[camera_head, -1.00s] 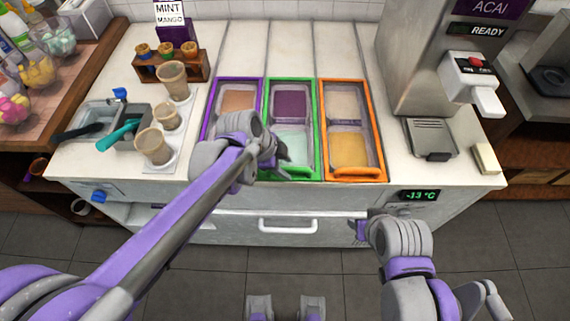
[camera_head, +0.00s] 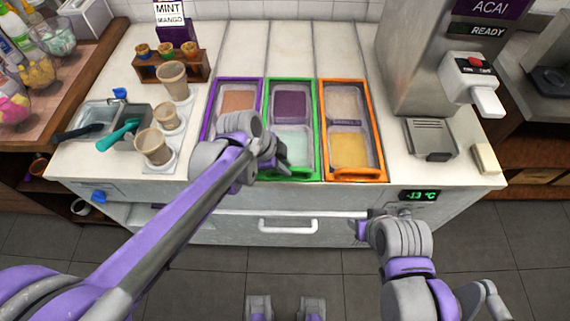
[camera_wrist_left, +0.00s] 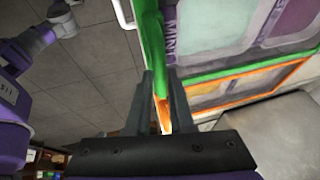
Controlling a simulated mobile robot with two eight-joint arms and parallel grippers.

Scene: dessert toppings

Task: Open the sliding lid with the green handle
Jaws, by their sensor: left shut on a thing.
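The lid with the green frame (camera_head: 317,130) is the middle one of three lids in the white counter. Its clear panel shows a purple tub and a pale mint tub below. My left gripper (camera_head: 284,160) is at its front end, and the forearm and wrist hide part of that end. In the left wrist view the green handle (camera_wrist_left: 154,45) runs down between the two fingers of my left gripper (camera_wrist_left: 161,85), which are shut on it. My right gripper (camera_head: 360,231) hangs in front of the counter at the right, away from the lids; its fingers are too small to read.
A purple-framed lid (camera_head: 207,121) lies left of the green one and an orange-framed lid (camera_head: 372,130) right of it. Paper cups (camera_head: 153,147) stand at the left beside a sink with scoops (camera_head: 118,133). A dispenser (camera_head: 468,80) stands at the right. The counter behind the lids is clear.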

